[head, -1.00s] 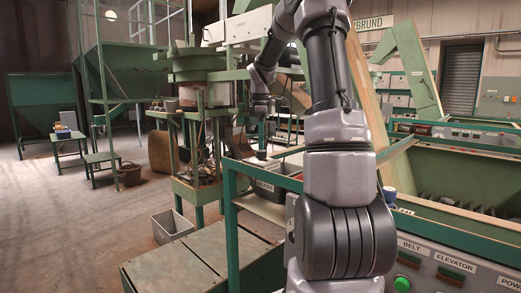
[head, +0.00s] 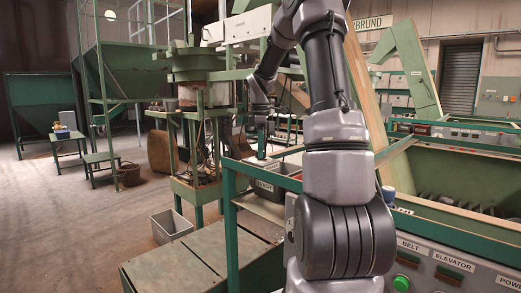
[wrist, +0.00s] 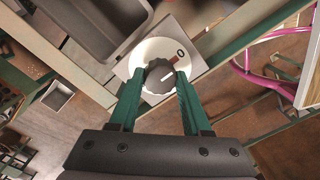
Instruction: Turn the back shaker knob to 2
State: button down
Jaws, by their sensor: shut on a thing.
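The back shaker knob (wrist: 158,77) is a dark, ridged round knob with a red mark on its face, seen in the wrist view. It sits on a white round dial (wrist: 150,52) on a pale square plate. A dark 0 shows at the dial's upper right; a 2 cannot be made out. My gripper (wrist: 158,82) has its two green fingers on either side of the knob, shut on it. In the head view my arm reaches away over the green frame, and its far end is too small and partly hidden to show the knob clearly.
A green rail (wrist: 230,35) runs beside the dial, with pink tubing (wrist: 265,75) to the right. In the head view, a control panel (head: 440,268) with labels and a green button stands at the lower right. A grey bin (head: 171,226) stands on the floor at left.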

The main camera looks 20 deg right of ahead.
jog(key=shift+m, duration=0.3)
jog(key=m, duration=0.5)
jog(key=shift+m, duration=0.3)
jog(key=m, duration=1.1)
jog(key=shift+m, duration=0.3)
jog(key=m, duration=0.6)
jog(key=shift+c, duration=1.8)
grip_release()
